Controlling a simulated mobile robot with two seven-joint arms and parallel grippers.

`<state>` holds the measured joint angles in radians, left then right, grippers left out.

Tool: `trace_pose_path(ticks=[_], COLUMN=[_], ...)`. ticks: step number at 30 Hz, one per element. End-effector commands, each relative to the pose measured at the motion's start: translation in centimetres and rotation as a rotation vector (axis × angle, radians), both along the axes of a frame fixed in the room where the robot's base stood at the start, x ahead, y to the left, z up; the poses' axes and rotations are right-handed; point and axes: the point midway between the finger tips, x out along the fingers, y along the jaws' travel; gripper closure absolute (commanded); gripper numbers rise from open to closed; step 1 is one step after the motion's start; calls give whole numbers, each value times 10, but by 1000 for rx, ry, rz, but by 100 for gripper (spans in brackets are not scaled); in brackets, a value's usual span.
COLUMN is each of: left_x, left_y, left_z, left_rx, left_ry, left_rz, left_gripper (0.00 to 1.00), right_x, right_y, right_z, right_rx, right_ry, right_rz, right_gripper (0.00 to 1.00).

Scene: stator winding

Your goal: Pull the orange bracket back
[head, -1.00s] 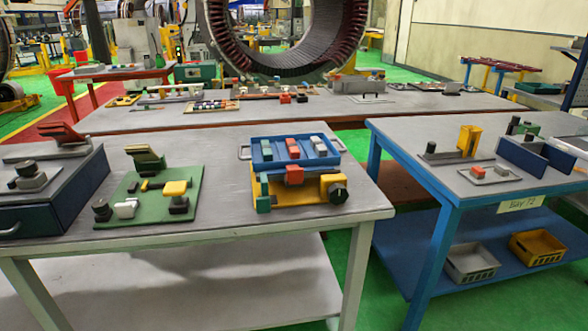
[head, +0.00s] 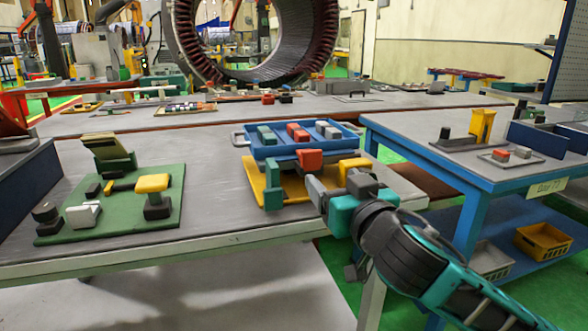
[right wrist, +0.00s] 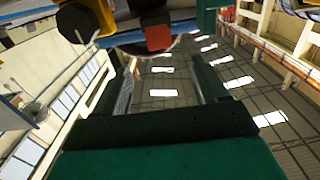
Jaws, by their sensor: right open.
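An orange-red block (head: 309,158), the only piece I can match to the orange bracket, is at the front of a blue tray (head: 262,151) over a yellow base (head: 256,180). A green block (head: 273,185) stands on the base's left side. My right gripper (head: 336,190) is open and empty, just in front of the base's right side. It partly hides that side. The right wrist view shows its two dark fingers (right wrist: 165,90) apart, with the orange-red block (right wrist: 158,38) beyond them. My left gripper is not in view.
A green board (head: 125,215) with yellow, white and black pieces is on the same table at left. A blue table (head: 470,171) stands at right across a narrow gap. The grey tabletop (head: 215,205) between board and base is clear.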

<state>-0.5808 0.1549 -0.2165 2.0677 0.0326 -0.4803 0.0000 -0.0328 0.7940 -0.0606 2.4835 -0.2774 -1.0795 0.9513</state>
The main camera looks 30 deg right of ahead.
Motion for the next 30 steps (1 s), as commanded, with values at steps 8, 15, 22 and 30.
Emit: trace_pose_path(ticks=[8, 15, 22, 30], left_x=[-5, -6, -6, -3], left_y=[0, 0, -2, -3], left_z=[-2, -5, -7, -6], left_rx=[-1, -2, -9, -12], left_ry=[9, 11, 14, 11], left_rz=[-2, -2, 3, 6], left_gripper=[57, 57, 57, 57], right_x=[26, 67, 101, 123], right_y=[-8, -17, -25, -30], right_z=[4, 3, 3, 2], right_rx=[1, 1, 3, 3], right_ry=[-8, -8, -6, -5], right_rz=[-5, -5, -4, -2], right_gripper=[28, 28, 28, 28])
